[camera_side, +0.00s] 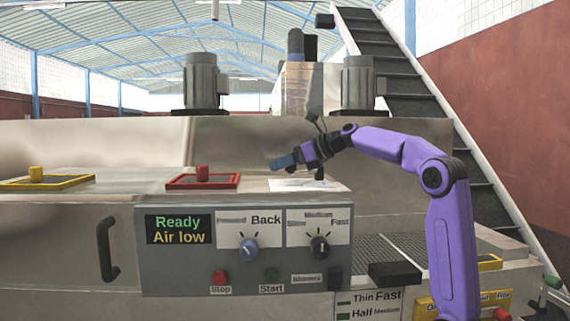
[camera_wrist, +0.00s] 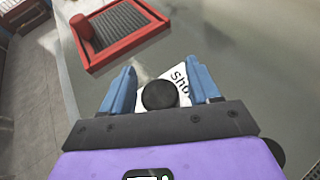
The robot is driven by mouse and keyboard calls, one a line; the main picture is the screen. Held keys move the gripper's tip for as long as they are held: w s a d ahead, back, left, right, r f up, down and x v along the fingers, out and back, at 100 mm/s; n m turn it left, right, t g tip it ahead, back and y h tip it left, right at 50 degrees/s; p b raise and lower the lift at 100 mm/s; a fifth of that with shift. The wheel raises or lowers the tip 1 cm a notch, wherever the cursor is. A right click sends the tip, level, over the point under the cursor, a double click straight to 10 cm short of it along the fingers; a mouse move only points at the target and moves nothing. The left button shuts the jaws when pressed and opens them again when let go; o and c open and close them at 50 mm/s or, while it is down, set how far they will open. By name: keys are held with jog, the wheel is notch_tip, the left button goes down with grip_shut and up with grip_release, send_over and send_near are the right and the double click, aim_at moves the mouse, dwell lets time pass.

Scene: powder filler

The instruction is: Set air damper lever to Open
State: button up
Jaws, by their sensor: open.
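My gripper (camera_side: 284,163) has blue fingers and hangs just above the machine's top, pointing left in the side view. In the wrist view my gripper (camera_wrist: 163,74) is open, one finger on each side of a round black knob (camera_wrist: 159,95). The knob appears to be the damper lever's end; whether a finger touches it I cannot tell. Beneath it lies a white label (camera_wrist: 180,75) with partly hidden text beginning "Sh". In the side view the label (camera_side: 298,186) lies on the machine top. The lever's shaft and exact setting are hidden.
A red-framed grate (camera_wrist: 120,30) lies beyond the fingers. The side view shows this red frame (camera_side: 202,185) and a yellow one (camera_side: 45,184) farther left.

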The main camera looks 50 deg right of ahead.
grip_shut()
